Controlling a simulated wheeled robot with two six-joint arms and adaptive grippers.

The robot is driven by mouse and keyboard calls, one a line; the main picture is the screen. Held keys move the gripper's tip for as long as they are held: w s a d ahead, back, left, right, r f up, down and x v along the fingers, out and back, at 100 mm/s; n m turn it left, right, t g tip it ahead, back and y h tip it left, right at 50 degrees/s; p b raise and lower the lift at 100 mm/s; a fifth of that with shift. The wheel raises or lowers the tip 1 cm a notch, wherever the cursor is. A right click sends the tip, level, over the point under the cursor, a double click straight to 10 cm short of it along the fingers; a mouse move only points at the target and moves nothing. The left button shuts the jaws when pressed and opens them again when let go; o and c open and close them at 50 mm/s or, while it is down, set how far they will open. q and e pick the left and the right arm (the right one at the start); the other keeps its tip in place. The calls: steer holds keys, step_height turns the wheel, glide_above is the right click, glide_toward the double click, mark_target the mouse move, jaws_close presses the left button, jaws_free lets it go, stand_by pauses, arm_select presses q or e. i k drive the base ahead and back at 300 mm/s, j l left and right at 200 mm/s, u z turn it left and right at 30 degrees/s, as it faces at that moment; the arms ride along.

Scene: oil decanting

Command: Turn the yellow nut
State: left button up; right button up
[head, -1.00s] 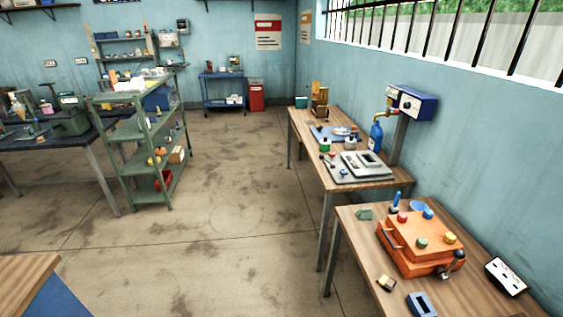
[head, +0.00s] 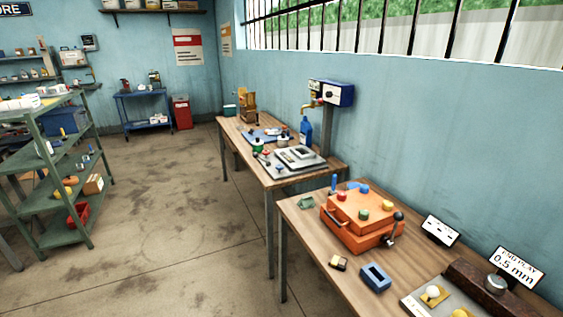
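An orange box (head: 352,234) stands on the near wooden table (head: 305,230). On its top are a yellow round piece (head: 388,205), a green one (head: 363,214) and a red one (head: 364,188). The yellow piece sits towards the right of the lid. It may be the yellow nut, but it is too small to tell. Small yellow parts (head: 433,297) also lie on a pale plate at the lower right, partly cut off by the picture edge. Neither of my grippers is in view.
A crank with a dark knob (head: 398,217) sticks out at the box's right side. A blue block (head: 375,277) and a small dark and cream block (head: 338,263) lie in front. A sign reading 0.5 mm (head: 516,265) stands at right.

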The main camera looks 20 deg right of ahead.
mark_target(387, 205)
steer(key=z, duration=1.25)
steer(key=k+j+u, duration=0.2)
